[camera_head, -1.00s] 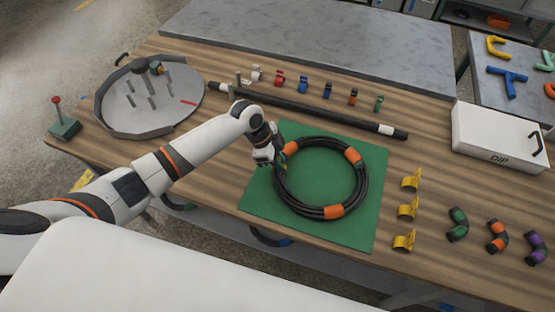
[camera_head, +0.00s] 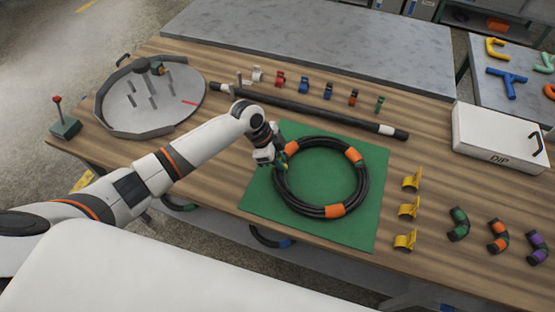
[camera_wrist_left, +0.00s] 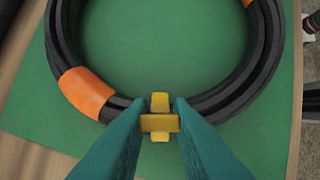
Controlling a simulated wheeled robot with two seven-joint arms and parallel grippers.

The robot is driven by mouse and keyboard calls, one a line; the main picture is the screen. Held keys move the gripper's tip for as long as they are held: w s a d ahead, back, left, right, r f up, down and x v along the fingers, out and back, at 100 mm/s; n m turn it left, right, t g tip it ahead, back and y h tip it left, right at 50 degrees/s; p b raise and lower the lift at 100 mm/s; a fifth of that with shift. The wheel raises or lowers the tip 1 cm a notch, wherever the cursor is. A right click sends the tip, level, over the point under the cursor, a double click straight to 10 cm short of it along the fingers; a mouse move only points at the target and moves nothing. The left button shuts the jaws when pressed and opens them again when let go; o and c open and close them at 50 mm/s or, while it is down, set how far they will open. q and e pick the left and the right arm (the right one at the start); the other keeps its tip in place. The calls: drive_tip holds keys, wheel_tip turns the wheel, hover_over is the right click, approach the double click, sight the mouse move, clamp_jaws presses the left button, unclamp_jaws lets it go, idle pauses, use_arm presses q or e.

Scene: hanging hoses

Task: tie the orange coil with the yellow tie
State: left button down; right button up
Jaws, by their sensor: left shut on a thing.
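The coil (camera_head: 279,195) is a ring of black hose with orange bands, lying on a green mat (camera_head: 258,197). My left gripper (camera_head: 279,164) is at the coil's left rim in the head view. In the left wrist view, its teal fingers (camera_wrist_left: 158,118) are shut on a yellow tie (camera_wrist_left: 159,122). This tie sits at the coil's hose (camera_wrist_left: 212,103), beside an orange band (camera_wrist_left: 86,92). I cannot tell whether the tie goes right around the hose. My right gripper is not in view.
Several coloured clips (camera_head: 304,86) stand along the back, behind a long black bar (camera_head: 320,113). Yellow clips (camera_head: 408,210) and elbow pieces (camera_head: 497,236) lie to the right. A white box (camera_head: 495,138) is at the right, a grey round tray (camera_head: 120,127) at the left.

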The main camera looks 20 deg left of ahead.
use_arm(q)
drive_tip(key=shift+s+f, duration=0.6)
drive_tip(key=shift+f, duration=0.35)
drive_tip(key=c, duration=1.5)
unclamp_jaws()
drive_tip(key=shift+c, duration=0.2)
drive_tip(key=o, duration=0.3)
drive_tip(key=shift+w+f, duration=0.1)
drive_tip(key=shift+w, duration=0.05)
drive_tip(key=shift+w+a+r, duration=0.2)
drive_tip(key=shift+r, duration=0.3)
drive_tip(key=w+b+v, duration=0.1)
drive_tip(key=v, duration=1.2)
drive_tip(key=shift+d+b, duration=0.25)
drive_tip(key=shift+b, duration=0.1)
drive_tip(key=shift+w+r, duration=0.1)
